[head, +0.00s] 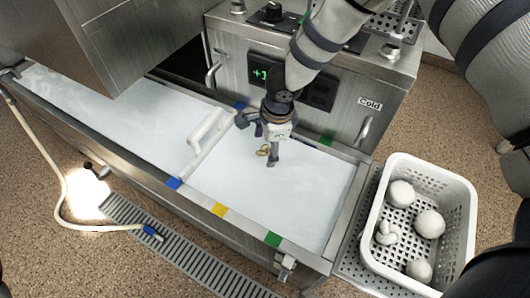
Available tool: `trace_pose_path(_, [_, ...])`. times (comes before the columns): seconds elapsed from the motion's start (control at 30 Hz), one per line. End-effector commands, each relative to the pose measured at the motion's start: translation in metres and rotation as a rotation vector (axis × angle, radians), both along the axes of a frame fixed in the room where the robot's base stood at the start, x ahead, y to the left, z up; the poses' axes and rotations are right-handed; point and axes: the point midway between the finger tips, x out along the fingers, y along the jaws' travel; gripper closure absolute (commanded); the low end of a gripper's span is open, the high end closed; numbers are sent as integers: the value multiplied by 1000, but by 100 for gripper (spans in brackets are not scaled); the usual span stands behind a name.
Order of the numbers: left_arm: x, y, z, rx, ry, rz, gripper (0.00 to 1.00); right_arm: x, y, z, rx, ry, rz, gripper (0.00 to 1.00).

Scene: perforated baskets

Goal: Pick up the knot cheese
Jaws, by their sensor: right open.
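My right gripper (258,141) reaches down over the white liquid of the right tank section, with its fingers spread apart. A small yellowish looped piece (263,151) shows between its fingers at the liquid surface; it is too small to tell for certain whether this is the knot cheese or whether a finger touches it. A pale, knotted-looking cheese (387,233) lies in the white perforated basket (458,204) at the right, well apart from the gripper. Rounded white cheeses (430,223) lie around it. My left gripper is not in view.
The steel tank (200,198) has raised rims and a white divider handle (209,130). A steel unit labelled Cold (370,103) stands close behind the gripper. A hose (62,195) and a floor grate (180,245) lie in front. Open liquid surrounds the gripper.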

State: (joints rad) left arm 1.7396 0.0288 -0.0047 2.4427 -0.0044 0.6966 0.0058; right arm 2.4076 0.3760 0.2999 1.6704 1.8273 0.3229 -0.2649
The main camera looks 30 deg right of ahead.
Motion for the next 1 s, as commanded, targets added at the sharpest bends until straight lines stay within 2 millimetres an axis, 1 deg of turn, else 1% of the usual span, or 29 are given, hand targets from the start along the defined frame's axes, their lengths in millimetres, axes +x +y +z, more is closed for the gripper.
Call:
trace_pose_path(0.03, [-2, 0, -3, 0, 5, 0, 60, 0, 1, -13, -2, 4, 0, 35])
trace_pose_path(0.1, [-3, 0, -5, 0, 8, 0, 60, 2, 1, -22, -2, 4, -1, 35])
trace_pose_path(0.2, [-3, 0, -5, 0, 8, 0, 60, 4, 2, -25, 0, 0, -1, 35])
trace_pose_path(0.37, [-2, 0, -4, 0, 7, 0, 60, 4, 2, -24, 1, -1, -1, 35])
trace_pose_path(0.47, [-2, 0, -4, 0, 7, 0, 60, 4, 2, -24, 0, -1, -1, 55])
trace_pose_path(0.5, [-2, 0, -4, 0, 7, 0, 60, 4, 1, -24, 0, 0, -1, 64])
trace_pose_path(0.6, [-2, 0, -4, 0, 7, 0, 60, 4, 1, -24, 0, 0, -1, 86])
trace_pose_path(0.87, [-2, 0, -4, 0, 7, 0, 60, 4, 1, -24, 0, 0, -1, 86])
trace_pose_path(0.97, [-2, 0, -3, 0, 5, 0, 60, 4, 1, -17, 0, -1, -2, 86])
trace_pose_path(1.0, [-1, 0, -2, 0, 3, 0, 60, 5, 1, -10, 1, -2, -2, 86])
